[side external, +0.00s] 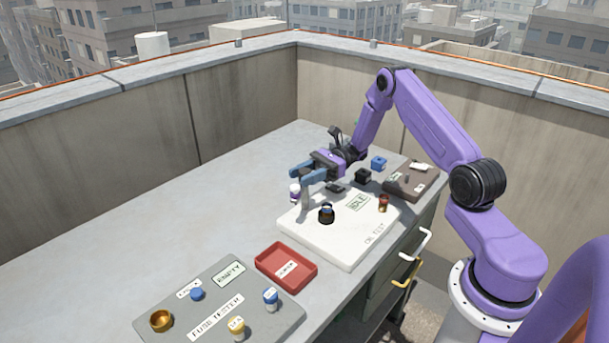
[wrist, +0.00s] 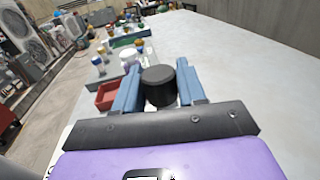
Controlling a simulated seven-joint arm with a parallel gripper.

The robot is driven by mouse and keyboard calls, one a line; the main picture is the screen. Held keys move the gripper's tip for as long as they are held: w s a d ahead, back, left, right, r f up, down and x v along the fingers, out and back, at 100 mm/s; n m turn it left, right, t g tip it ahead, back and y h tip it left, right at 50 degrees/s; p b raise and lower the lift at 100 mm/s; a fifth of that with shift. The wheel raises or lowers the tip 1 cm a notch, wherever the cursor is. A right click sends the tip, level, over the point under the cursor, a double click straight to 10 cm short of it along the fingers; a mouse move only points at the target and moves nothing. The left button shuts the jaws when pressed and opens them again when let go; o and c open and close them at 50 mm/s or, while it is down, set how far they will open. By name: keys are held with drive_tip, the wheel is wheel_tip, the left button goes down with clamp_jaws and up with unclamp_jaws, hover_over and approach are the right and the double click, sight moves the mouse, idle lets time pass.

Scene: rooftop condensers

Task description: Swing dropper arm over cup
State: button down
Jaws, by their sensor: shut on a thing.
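My gripper (side external: 298,176) has blue fingers and reaches over the back left of the white test board (side external: 342,255). In the wrist view my gripper (wrist: 158,68) is shut on a black round-topped piece (wrist: 159,90); I cannot tell if this is the dropper arm's knob. A grey upright post (side external: 304,199) stands just below the fingertips in the side view. A dark round bottle or cup (side external: 326,214) sits on the board in front of it. A small red-brown cup (side external: 383,203) stands near the board's right edge. The dropper's tip is not clear.
A red tray (side external: 286,267) and a grey fuse tester mat (side external: 225,315) lie at the front left. A brown board (side external: 411,180) and a blue block (side external: 378,163) are to the right. The back left counter is clear.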

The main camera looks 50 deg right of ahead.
drive_tip(key=n+g, duration=0.2)
drive_tip(key=g, duration=0.2)
drive_tip(key=n+g, duration=0.3)
drive_tip(key=g, duration=0.1)
drive_tip(key=shift+d+n+g, duration=0.1)
drive_tip(key=shift+n+g, duration=0.2)
drive_tip(key=shift+g+h, duration=0.3)
drive_tip(key=c, duration=0.8)
unclamp_jaws()
drive_tip(key=shift+r, duration=1.6)
drive_tip(key=shift+s+a+r, duration=0.25)
drive_tip(key=shift+s+r, duration=1.4)
drive_tip(key=shift+s, duration=0.7)
drive_tip(key=shift+s+a+r, duration=0.3)
drive_tip(key=shift+s+r, duration=1.35)
drive_tip(key=shift+s, duration=0.65)
drive_tip(key=shift+s+a+r, duration=0.25)
drive_tip(key=shift+s+r, duration=1.4)
drive_tip(key=shift+s, duration=0.7)
